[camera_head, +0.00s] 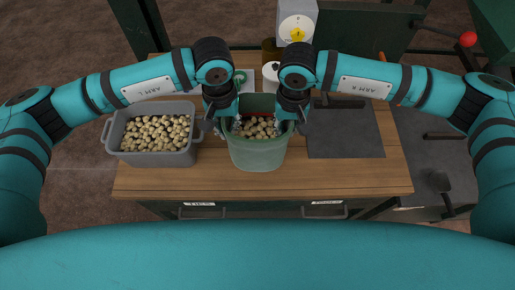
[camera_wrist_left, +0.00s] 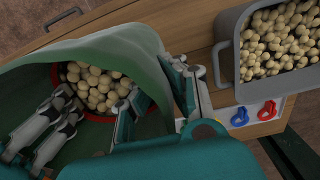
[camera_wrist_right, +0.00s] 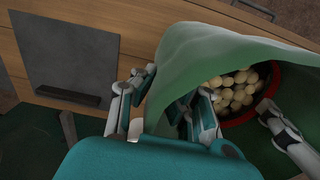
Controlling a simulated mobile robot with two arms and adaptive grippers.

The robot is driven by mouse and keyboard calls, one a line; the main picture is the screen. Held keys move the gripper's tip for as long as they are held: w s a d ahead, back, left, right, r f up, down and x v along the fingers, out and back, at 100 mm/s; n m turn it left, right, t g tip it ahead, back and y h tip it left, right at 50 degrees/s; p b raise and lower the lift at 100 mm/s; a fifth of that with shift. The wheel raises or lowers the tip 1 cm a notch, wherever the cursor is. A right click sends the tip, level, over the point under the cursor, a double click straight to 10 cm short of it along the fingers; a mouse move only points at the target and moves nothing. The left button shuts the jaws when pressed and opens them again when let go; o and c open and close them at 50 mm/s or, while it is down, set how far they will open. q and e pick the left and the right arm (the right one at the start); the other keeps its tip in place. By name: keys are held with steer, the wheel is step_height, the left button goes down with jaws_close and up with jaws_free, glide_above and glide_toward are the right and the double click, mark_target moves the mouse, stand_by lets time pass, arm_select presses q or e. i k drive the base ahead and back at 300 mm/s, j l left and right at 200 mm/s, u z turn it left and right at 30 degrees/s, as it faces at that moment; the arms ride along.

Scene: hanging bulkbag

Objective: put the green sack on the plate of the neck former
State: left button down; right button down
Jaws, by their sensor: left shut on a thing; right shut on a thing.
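The green sack (camera_head: 257,154) stands open-mouthed at the middle of the wooden bench, with pale round produce (camera_head: 257,127) and part of a red ring inside it. My left gripper (camera_head: 229,122) is shut on the left side of the sack's rim; in the left wrist view its fingers lie on either side of the cloth (camera_wrist_left: 120,42). My right gripper (camera_head: 290,118) is shut on the right side of the rim, with the cloth (camera_wrist_right: 190,50) between its fingers. I cannot tell which part is the neck former's plate, or whether the sack's bottom touches the bench.
A grey crate (camera_head: 113,135) of the same produce stands at the left. A dark grey flat panel (camera_head: 343,135) lies at the right. Behind the sack are a grey box with a yellow mark (camera_head: 297,25) and a white board with blue (camera_wrist_left: 240,116) and red (camera_wrist_left: 267,110) clips.

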mark_target(341, 127)
steer(key=k, duration=1)
